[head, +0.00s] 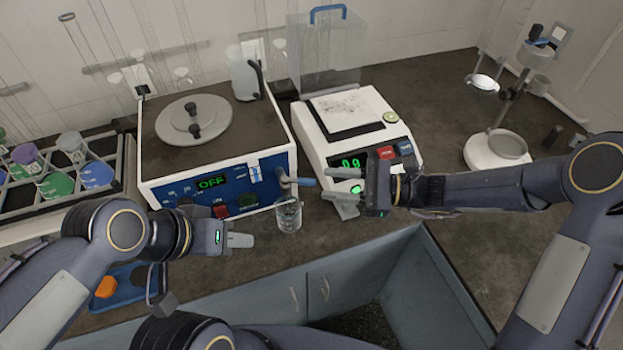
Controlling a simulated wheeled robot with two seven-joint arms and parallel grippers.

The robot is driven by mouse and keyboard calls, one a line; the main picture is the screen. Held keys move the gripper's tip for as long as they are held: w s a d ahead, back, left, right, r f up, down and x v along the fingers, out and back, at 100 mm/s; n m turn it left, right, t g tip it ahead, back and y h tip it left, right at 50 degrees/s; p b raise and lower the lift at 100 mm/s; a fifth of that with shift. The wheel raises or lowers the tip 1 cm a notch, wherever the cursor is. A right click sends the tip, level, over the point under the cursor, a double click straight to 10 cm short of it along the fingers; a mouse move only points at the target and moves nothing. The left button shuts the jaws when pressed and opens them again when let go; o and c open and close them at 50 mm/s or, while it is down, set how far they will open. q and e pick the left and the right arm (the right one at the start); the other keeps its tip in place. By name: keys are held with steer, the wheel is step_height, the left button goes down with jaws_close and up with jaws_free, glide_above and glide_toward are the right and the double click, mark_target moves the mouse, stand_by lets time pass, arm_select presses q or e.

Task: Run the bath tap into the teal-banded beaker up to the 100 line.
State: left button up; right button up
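The bath (150,150) is a white box with a blue front panel whose display reads OFF. A clear glass beaker (288,216) stands on the counter below the tap. Its band, marks and water level are too small to read. My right gripper (326,186) is to the right of the tap and beaker, fingers apart with nothing visible between them. My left gripper (250,241) is left of and nearer than the beaker, apart from it. Its fingers overlap in this view.
A balance (372,152) reading 0.0 stands behind my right gripper. A rack (60,203) of coloured flasks is at the left, a blue tray (133,292) at the front left. A stand (490,152) is at the right. The counter's front edge is close to the beaker.

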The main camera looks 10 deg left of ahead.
mark_target(312, 180)
steer(key=a, duration=0.5)
steer(key=shift+s+a+p, duration=0.1)
steer(key=shift+s+p, duration=0.25)
jaws_close()
